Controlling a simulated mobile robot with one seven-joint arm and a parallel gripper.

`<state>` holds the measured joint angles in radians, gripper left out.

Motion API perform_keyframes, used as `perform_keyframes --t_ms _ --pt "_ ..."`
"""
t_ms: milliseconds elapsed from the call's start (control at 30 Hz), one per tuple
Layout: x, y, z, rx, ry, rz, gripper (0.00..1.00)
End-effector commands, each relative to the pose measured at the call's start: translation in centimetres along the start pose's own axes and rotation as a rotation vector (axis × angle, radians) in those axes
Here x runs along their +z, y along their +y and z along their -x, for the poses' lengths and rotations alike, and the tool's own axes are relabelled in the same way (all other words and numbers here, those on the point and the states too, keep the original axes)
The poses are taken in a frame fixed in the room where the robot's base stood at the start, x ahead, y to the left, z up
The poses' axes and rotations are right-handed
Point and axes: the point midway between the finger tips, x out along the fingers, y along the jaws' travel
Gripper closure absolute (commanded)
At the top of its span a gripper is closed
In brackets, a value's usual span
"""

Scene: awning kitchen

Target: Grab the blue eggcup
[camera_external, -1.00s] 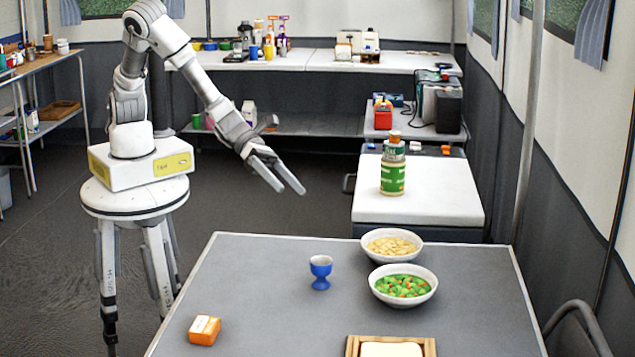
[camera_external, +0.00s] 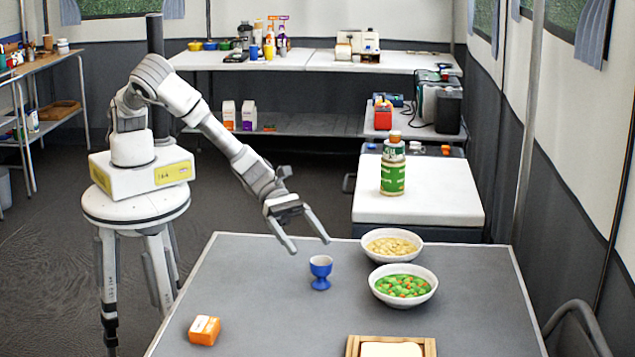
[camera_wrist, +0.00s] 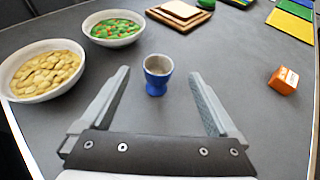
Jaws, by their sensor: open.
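The blue eggcup (camera_external: 320,272) stands upright on the grey table (camera_external: 250,310). It has a pale interior. In the wrist view the eggcup (camera_wrist: 157,75) shows ahead, between the lines of my two fingers and near the level of their tips. My gripper (camera_external: 309,246) is open and empty, above the far edge of the table and just up and left of the eggcup in the external view. Its fingers (camera_wrist: 160,75) are spread wide in the wrist view. No contact with the eggcup is visible.
A bowl of yellowish pieces (camera_external: 392,245) and a bowl of green and orange vegetables (camera_external: 403,286) stand right of the eggcup. An orange box (camera_external: 204,330) lies at the left. A wooden tray (camera_external: 352,347) is at the front. The table between is clear.

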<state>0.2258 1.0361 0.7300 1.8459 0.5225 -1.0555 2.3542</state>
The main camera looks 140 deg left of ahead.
Motion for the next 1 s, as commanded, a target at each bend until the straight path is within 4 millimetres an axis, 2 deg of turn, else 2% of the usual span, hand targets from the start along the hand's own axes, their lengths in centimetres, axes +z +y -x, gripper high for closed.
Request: perform_keyframes --t_ms 100,333,500,633,967,1000 --pt "0.0 0.1 -1.2 0.001 0.000 0.001 0.05" --pt "-0.3 0.1 -2.5 0.001 0.000 0.001 0.05" --pt "-1.1 0.2 -5.0 0.001 -0.001 0.001 0.05" --pt "-0.9 0.2 -6.3 0.001 -0.001 0.001 0.05" --pt "-0.8 0.2 -6.9 0.001 -0.001 0.001 0.05" --pt "-0.8 0.2 -6.9 0.001 -0.001 0.001 0.09"
